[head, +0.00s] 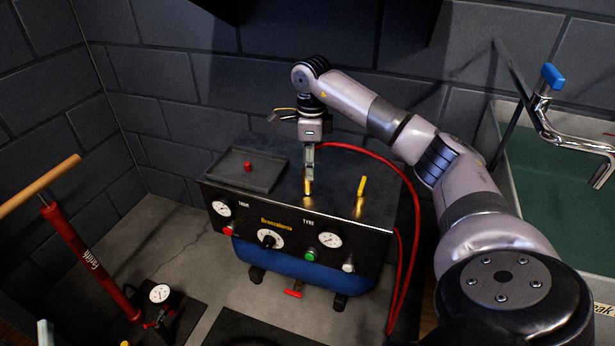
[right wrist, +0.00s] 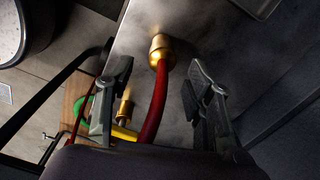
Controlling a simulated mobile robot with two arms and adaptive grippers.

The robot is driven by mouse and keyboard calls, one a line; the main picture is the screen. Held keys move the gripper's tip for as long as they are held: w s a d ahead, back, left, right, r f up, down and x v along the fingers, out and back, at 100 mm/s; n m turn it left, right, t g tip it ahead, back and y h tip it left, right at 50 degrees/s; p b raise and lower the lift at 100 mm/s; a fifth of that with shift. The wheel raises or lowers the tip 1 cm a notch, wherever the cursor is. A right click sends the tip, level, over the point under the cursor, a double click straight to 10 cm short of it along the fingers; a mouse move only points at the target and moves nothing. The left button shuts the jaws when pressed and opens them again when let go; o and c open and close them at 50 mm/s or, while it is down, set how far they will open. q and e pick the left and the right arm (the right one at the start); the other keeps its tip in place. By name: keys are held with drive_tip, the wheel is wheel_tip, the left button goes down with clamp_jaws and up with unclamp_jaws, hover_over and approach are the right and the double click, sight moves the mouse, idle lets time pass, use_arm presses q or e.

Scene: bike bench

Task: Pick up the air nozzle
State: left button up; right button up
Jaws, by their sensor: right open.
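The air nozzle appears to be the brass end (right wrist: 160,48) of a red hose (right wrist: 155,105). In the head view the brass piece (head: 307,187) stands upright on top of the black compressor unit (head: 285,205). My right gripper (head: 309,165) points down directly over it. In the right wrist view my right gripper (right wrist: 160,88) is open, with the hose running between its two fingers and a gap on each side. The brass end lies just beyond the fingertips. My left gripper is in neither view.
A brass fitting with a yellow lever (head: 361,187) stands to the right on the unit. A shallow dark tray (head: 268,178) with a red cap (head: 248,167) lies to the left. The hose (head: 412,190) loops down the right side. A floor pump (head: 88,255) and a sink (head: 545,185) flank the unit.

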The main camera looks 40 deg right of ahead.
sight(307, 185)
drive_tip(key=shift+f, duration=0.3)
wheel_tip(307, 185, down, 4)
drive_tip(key=shift+w+a+f+b, duration=0.15)
drive_tip(key=shift+f+b, duration=0.1)
drive_tip(key=shift+b, duration=0.9)
drive_tip(key=shift+f, duration=0.15)
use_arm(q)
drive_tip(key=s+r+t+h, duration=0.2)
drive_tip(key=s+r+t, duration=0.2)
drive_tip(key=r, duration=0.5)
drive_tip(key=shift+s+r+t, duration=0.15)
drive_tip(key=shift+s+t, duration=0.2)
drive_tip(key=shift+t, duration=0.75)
use_arm(e)
drive_tip(key=shift+c, duration=0.3)
clamp_jaws()
